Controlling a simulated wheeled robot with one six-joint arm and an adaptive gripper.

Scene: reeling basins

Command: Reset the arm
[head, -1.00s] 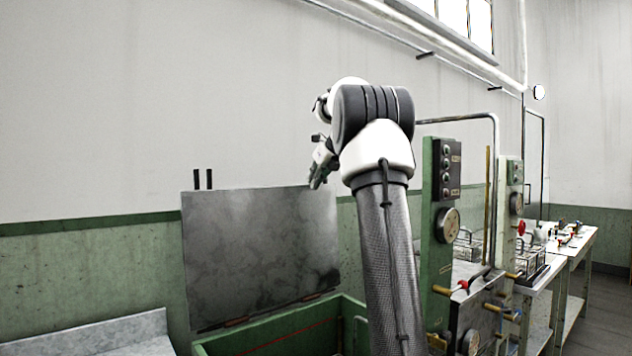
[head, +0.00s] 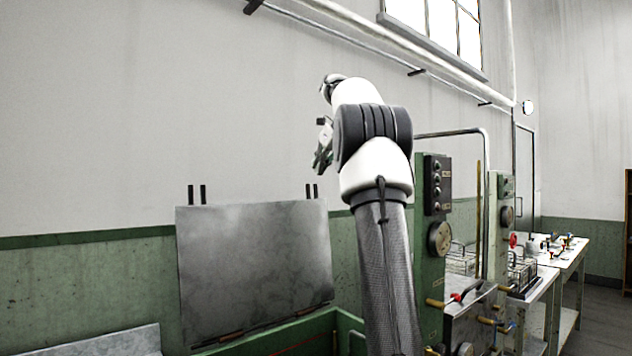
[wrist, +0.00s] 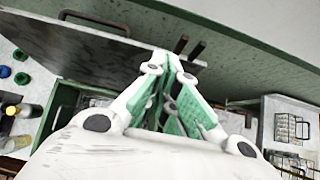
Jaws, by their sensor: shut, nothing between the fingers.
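My gripper (head: 322,158) shows in the head view to the left of my raised arm, small and partly hidden behind it. It is in front of the bare wall, above the raised metal lid. In the wrist view my gripper (wrist: 168,75) has green and white fingers drawn together at the tips, with nothing held between them. My arm stands upright in the middle of the head view and bends at the top.
A grey metal lid (head: 255,268) stands open on a green basin (head: 345,322). A green control post (head: 432,255) with a dial stands right of my arm. Worktables (head: 568,268) with small items run along the right. A pipe crosses the upper wall. The wall at left is clear.

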